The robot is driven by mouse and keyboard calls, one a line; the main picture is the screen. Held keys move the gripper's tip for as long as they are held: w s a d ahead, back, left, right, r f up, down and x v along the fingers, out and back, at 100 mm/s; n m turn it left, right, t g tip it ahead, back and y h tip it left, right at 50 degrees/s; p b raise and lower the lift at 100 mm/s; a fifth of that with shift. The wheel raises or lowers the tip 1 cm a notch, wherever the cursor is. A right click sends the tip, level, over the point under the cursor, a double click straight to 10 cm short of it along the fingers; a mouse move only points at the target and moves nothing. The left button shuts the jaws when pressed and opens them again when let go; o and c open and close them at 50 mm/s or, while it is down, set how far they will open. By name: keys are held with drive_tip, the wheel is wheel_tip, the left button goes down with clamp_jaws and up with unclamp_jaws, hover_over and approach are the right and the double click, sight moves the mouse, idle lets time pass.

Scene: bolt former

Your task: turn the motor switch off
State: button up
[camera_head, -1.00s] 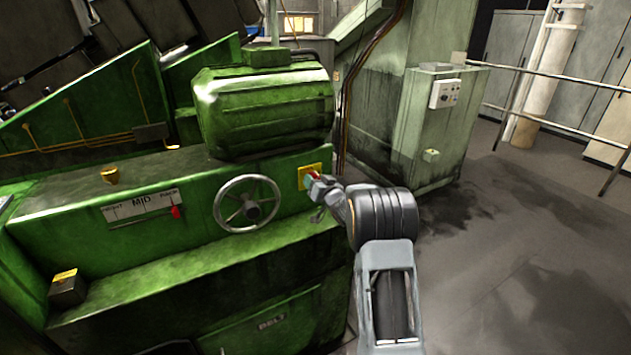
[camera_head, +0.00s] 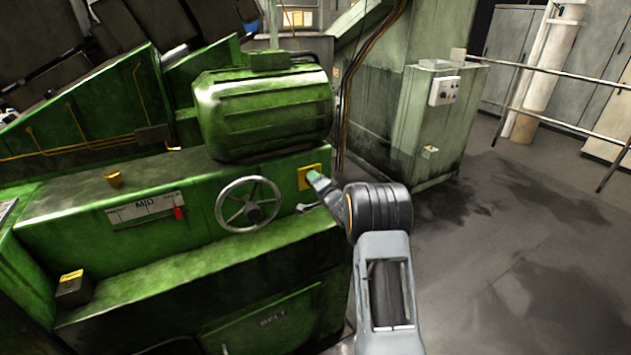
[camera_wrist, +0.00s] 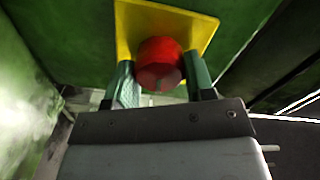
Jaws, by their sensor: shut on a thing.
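The motor switch shows in the wrist view as a red round knob (camera_wrist: 160,62) on a yellow plate (camera_wrist: 190,25). In the head view the yellow plate (camera_head: 310,172) sits on the green machine's front, right of the handwheel; the knob is hidden there behind my gripper. My gripper (camera_wrist: 160,80) is at the knob, with one green finger on each side of it, shut on it. In the head view my gripper (camera_head: 313,178) reaches the plate from the right.
A spoked handwheel (camera_head: 248,204) is just left of the switch. A green motor housing (camera_head: 265,112) sits above. A grey-green cabinet (camera_head: 445,125) with a control box stands to the right. The floor at right (camera_head: 520,260) is clear.

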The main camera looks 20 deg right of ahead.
drive_tip(key=shift+m, duration=0.6)
drive_tip(key=o, duration=0.9)
drive_tip(key=s, duration=0.4)
drive_tip(key=s+d+b, duration=0.1)
drive_tip(key=s, duration=0.8)
drive_tip(key=shift+s+d+b, duration=0.3)
drive_tip(key=shift+s+b, duration=0.05)
drive_tip(key=shift+s, duration=0.05)
